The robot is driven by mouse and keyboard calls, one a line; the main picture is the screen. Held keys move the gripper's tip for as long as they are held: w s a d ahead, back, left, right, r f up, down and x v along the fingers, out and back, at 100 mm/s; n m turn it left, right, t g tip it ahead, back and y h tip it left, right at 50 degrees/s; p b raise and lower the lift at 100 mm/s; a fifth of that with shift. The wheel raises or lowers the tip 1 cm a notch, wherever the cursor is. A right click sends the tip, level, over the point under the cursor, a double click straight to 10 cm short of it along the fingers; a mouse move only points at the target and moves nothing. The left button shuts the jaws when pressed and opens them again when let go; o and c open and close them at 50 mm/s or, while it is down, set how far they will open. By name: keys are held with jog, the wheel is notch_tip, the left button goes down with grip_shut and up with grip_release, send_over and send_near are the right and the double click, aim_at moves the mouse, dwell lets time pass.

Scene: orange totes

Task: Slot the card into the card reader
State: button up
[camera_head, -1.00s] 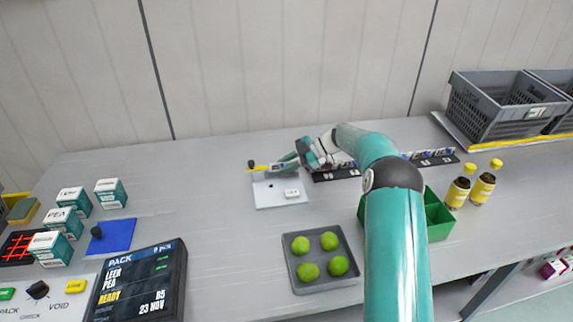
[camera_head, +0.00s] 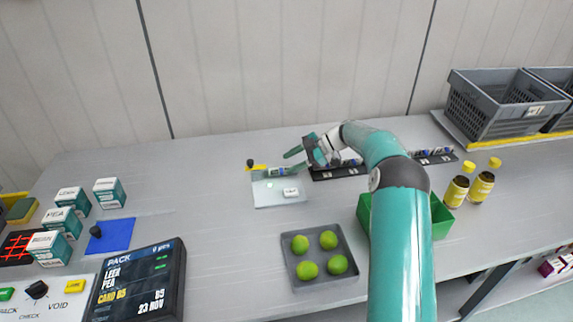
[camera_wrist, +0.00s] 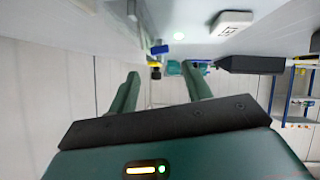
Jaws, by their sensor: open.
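My gripper (camera_head: 297,160) is open beside a pale plate (camera_head: 267,198) at the back middle of the bench. A small blue-and-white piece (camera_head: 277,172) lies at the plate's back edge, just left of my fingers and apart from them. A small white block (camera_head: 291,193) sits on the plate. In the wrist view my two green fingers (camera_wrist: 160,72) are spread with nothing held between them. I cannot pick out a card or a card reader for certain. A dark display (camera_head: 140,283) at front left reads "CARD B5".
A yellow lever with a black knob (camera_head: 256,166) stands at the plate's back left. A black rack (camera_head: 335,173) lies behind my arm. A grey tray of limes (camera_head: 320,258), a green bin (camera_head: 442,219) and yellow-capped bottles (camera_head: 482,187) stand nearby.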

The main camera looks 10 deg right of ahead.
jog(key=v, duration=1.1)
jog(key=shift+a+r, duration=0.15)
jog(key=s+a+r+m+h, duration=0.45)
jog(key=s+a+r, duration=0.2)
jog(key=s, duration=0.25)
jog(key=s+a+r+m+h, duration=0.3)
jog(key=s+a+r+m, duration=0.25)
jog(key=s+r, duration=0.2)
jog(key=s+f+m+t+h, duration=0.2)
jog(key=s+m, duration=0.2)
jog(key=s, duration=0.9)
jog(key=s+f+m+t+h, duration=0.1)
jog(key=s+m, duration=0.4)
jog(key=s, duration=0.9)
jog(key=shift+s+d+f+t+h, duration=0.25)
jog(key=shift+f+t+h, duration=0.2)
jog(key=shift+h, duration=0.2)
